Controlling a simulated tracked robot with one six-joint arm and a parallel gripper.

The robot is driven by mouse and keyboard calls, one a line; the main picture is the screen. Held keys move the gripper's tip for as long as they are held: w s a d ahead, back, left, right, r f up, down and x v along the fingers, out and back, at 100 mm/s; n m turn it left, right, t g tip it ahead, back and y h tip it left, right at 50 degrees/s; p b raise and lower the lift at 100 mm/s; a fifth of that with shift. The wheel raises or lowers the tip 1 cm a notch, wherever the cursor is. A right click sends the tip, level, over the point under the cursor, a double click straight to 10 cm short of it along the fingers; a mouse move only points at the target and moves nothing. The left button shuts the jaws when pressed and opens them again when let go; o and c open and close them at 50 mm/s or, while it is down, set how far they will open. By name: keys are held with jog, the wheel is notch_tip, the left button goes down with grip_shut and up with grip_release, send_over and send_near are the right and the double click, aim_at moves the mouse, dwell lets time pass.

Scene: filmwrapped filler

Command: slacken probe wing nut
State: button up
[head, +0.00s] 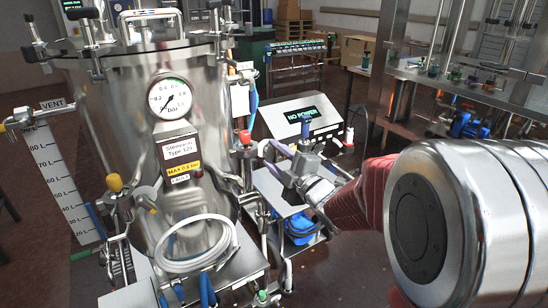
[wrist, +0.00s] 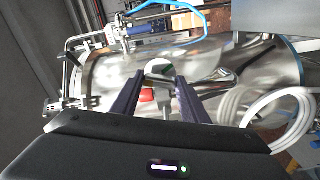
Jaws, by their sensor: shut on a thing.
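My gripper (wrist: 157,80) has two dark purple fingers that reach toward the steel vessel (head: 140,110). A small pale rounded part, seemingly the probe wing nut (wrist: 159,70), shows between the fingertips, and the jaws are shut on it. Its wings cannot be made out. A red cap (wrist: 147,95) shows between the fingers. In the head view my gripper (head: 264,150) comes from the right, beside the vessel's right-side fittings. A red-topped fitting (head: 245,137) stands just left of the fingertips. The wing nut cannot be made out there.
A pressure gauge (head: 169,98) and a label plate (head: 181,157) are on the vessel's front. A panel reading "NO POWER" (head: 298,115) stands behind my gripper. A glassware bench (head: 470,88) is at the right.

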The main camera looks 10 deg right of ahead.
jog(key=shift+s+a+f, duration=0.1)
jog(key=shift+f, duration=0.2)
jog(key=o, duration=1.1)
jog(key=shift+r, duration=0.15)
jog(key=shift+c, duration=0.2)
